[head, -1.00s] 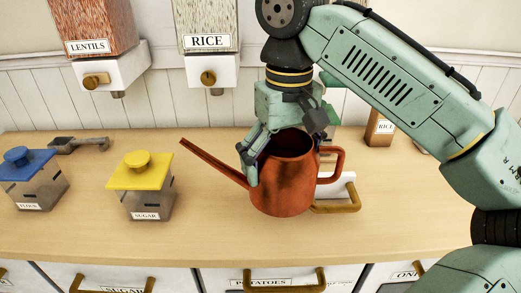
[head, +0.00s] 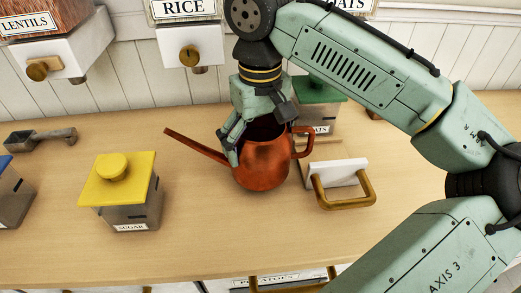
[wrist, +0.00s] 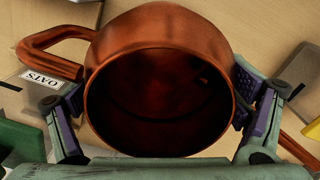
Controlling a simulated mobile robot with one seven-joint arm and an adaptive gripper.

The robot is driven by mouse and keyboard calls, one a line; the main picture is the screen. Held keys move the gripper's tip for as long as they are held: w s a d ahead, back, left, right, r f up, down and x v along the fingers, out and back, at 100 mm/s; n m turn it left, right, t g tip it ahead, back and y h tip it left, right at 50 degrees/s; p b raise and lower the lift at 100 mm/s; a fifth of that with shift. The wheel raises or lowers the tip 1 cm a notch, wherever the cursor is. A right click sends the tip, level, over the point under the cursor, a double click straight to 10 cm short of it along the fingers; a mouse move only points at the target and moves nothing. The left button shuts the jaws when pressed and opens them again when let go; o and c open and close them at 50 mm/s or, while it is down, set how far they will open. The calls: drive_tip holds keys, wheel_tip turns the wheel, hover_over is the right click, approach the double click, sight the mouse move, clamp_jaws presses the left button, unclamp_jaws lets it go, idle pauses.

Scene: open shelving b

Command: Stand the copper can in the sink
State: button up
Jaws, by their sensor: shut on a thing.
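The copper can (head: 262,165) is a reddish-brown watering can with a long spout to the left and a loop handle to the right. It is upright over the wooden counter; I cannot tell whether its base touches the counter. My gripper (head: 237,140) is shut on it from above. In the wrist view, the two fingers of my gripper (wrist: 155,120) press on opposite outer sides of the can (wrist: 160,35), and its dark open mouth faces the camera. The sink is not in view.
A canister with a yellow lid labelled SUGAR (head: 120,190) stands left of the can. A white-fronted piece with a brass handle (head: 340,180) is to its right, and a green-lidded canister (head: 318,110) stands behind. A grey scoop (head: 40,138) lies far left. The front counter is clear.

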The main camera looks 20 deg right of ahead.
drive_tip(key=shift+f, duration=1.7)
drive_tip(key=shift+f, duration=0.15)
drive_tip(key=o, duration=1.3)
